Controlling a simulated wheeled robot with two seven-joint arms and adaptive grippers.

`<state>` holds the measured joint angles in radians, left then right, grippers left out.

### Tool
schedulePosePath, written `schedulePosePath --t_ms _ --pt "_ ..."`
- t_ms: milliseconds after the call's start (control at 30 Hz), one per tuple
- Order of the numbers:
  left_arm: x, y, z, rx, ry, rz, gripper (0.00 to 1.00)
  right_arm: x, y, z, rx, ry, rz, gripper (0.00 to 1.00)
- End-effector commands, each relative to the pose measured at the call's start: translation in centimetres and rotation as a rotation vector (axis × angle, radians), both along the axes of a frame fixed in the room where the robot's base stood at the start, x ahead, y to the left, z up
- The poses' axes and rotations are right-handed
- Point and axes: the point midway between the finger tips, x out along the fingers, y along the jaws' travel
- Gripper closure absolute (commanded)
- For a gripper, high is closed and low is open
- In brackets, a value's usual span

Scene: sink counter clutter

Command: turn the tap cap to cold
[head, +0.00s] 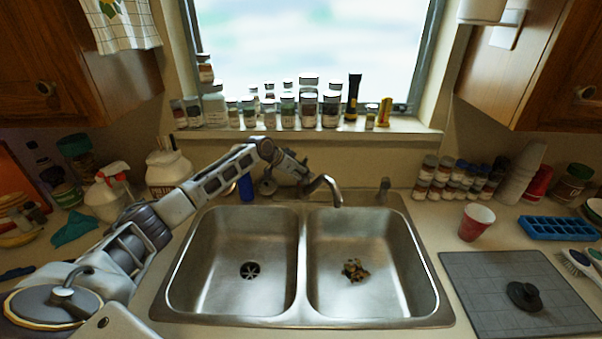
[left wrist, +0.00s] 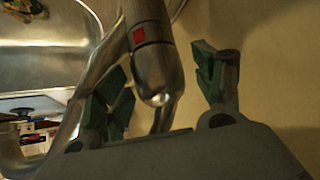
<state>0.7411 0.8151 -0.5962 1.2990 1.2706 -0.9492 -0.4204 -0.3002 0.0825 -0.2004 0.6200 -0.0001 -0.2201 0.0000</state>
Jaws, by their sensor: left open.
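The steel tap (head: 328,182) stands behind the sink, its curved spout over the divider between the two basins. My left arm reaches in from the left, and my left gripper (head: 300,176) is at the tap's base, hiding much of the tap body. In the left wrist view, the tap cap (left wrist: 155,65) is a rounded metal piece with a red square mark on its side. My left gripper (left wrist: 160,88) is open, with its green-padded fingers on either side of the cap's rounded end. Whether either finger touches it I cannot tell. My right gripper is not in view.
The double-basin sink (head: 302,318) has food scraps (head: 354,270) in the right basin. Jars (head: 309,108) line the windowsill above the tap. A red cup (head: 476,222), blue tray (head: 558,228) and grey mat (head: 490,300) are on the right counter; bottles crowd the left.

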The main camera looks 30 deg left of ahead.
Motion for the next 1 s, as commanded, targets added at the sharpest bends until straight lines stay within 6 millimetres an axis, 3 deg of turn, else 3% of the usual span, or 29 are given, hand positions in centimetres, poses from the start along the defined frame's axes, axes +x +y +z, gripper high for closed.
schedulePosePath --t_ms 367,1000 --pt "0.1 -0.1 -0.1 0.0 0.0 -0.021 0.31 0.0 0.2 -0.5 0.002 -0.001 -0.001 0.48" --pt "0.2 0.1 -0.2 0.0 0.002 -0.19 0.31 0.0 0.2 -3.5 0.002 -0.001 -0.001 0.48"
